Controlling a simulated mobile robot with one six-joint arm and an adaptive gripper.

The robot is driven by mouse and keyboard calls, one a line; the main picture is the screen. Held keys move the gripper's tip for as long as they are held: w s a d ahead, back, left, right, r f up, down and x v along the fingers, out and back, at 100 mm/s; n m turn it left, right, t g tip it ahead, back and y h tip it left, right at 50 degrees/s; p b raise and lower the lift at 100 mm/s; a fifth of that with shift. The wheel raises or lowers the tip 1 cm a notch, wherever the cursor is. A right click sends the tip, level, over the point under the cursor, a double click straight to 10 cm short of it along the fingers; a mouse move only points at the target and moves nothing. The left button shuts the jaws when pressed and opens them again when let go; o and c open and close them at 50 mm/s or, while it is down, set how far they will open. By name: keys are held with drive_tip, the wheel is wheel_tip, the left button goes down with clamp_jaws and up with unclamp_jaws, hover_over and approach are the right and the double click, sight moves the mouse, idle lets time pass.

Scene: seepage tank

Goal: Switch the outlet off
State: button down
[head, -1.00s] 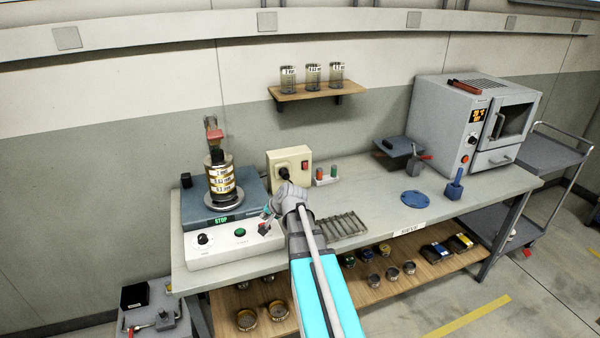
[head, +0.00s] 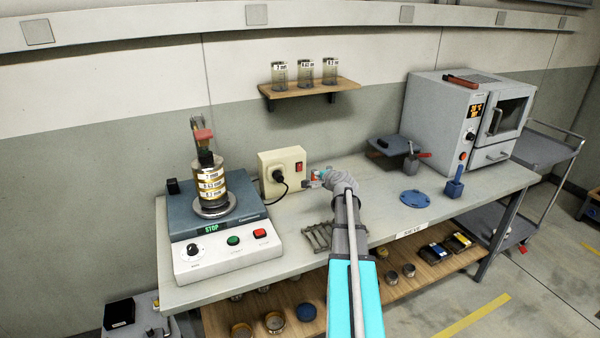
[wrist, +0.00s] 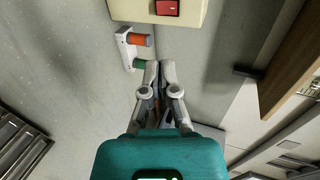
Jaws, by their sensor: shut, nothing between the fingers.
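The outlet is a cream box (head: 280,172) on the bench against the wall, with a black plug in its socket and a red rocker switch (head: 299,167) on its right. In the wrist view the box (wrist: 190,12) is at the top edge, with the red switch (wrist: 167,7) facing me. My gripper (head: 314,180) is just right of and in front of the box, apart from it. In the wrist view my gripper (wrist: 160,66) is shut and empty, its fingertips below the switch. I cannot tell the switch's position.
The sieve shaker (head: 225,225) stands left on the bench. A wooden shelf (head: 312,88) with beakers hangs above. A metal rack (head: 318,236) lies nearby.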

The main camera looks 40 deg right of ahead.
sight(300, 166)
drive_tip(key=shift+w+a, duration=0.1)
drive_tip(key=shift+w, duration=0.1)
drive_tip(key=b+x, duration=0.5)
drive_tip(key=x, duration=0.9)
drive_tip(key=shift+a, duration=0.1)
drive_tip(key=shift+s, duration=0.1)
drive_tip(key=shift+w+f+b, duration=0.35)
drive_tip(key=shift+w+b, duration=0.05)
drive_tip(key=shift+b, duration=0.2)
drive_tip(key=shift+w+r, duration=0.15)
drive_tip(key=shift+r, duration=0.05)
drive_tip(key=shift+w+r+p, duration=0.15)
drive_tip(key=shift+r+p, duration=0.25)
drive_tip(key=shift+p, duration=0.3)
drive_tip(key=shift+d+r, duration=0.1)
drive_tip(key=shift+d, duration=0.15)
